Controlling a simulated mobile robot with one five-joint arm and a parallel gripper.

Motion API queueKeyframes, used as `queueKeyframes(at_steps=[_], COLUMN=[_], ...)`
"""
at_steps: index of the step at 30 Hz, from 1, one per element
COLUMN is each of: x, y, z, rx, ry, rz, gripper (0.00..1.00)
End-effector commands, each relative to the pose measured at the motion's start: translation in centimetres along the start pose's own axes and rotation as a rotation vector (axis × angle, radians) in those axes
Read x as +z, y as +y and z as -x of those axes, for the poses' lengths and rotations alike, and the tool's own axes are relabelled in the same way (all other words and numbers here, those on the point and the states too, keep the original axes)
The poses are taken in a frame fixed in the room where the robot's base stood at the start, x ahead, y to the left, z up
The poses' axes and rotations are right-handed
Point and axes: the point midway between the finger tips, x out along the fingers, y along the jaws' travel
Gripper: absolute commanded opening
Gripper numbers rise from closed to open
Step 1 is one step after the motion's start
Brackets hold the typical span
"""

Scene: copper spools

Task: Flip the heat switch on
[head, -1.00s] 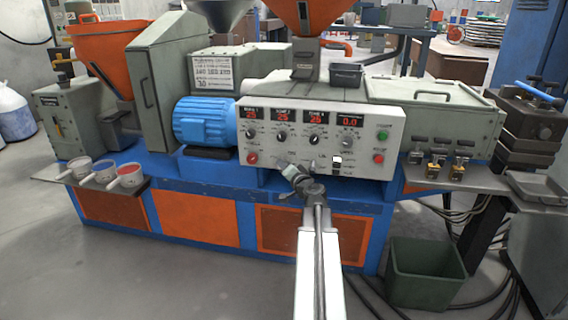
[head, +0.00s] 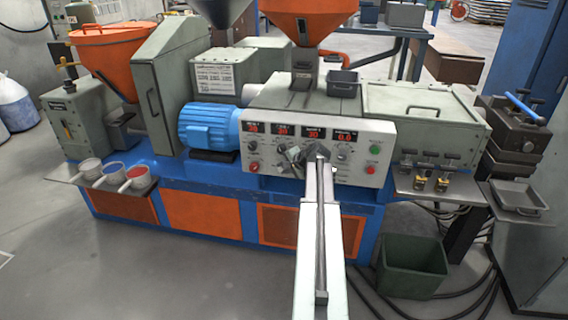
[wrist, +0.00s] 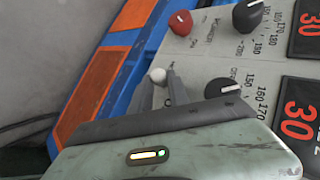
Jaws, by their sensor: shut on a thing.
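The control panel (head: 285,172) is a pale plate with red number displays and black knobs. In the wrist view, a small white ball tip (wrist: 158,75) shows between my gripper's fingers; I take it to be the heat switch, but no label is readable. My gripper (wrist: 157,88) is shut on it, below a black knob (wrist: 222,88).
A red knob (wrist: 180,23) and another black knob (wrist: 247,16) lie close by. A blue motor (head: 209,127) stands left of the panel. Brass-coloured fittings (head: 422,179) are to its right. A green bin (head: 411,268) stands on the floor.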

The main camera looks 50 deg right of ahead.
Motion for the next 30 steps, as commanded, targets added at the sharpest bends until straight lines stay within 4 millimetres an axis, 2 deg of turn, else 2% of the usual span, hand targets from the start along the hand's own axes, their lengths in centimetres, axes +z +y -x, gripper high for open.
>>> queueKeyframes(at_steps=[1,22,23,24,30], x=[-0.29,-0.24,-0.24,-0.23,-0.19], y=[-0.49,-0.51,-0.51,-0.51,-0.47], z=[0.10,0.02,0.02,0.02,0.04], rx=[0.009,0.047,0.047,0.047,0.048], ry=[-0.008,-0.044,-0.044,-0.044,-0.045], rz=[-0.011,-0.047,-0.047,-0.047,-0.046], gripper=[0.00,0.00,0.29,0.41,0.42])
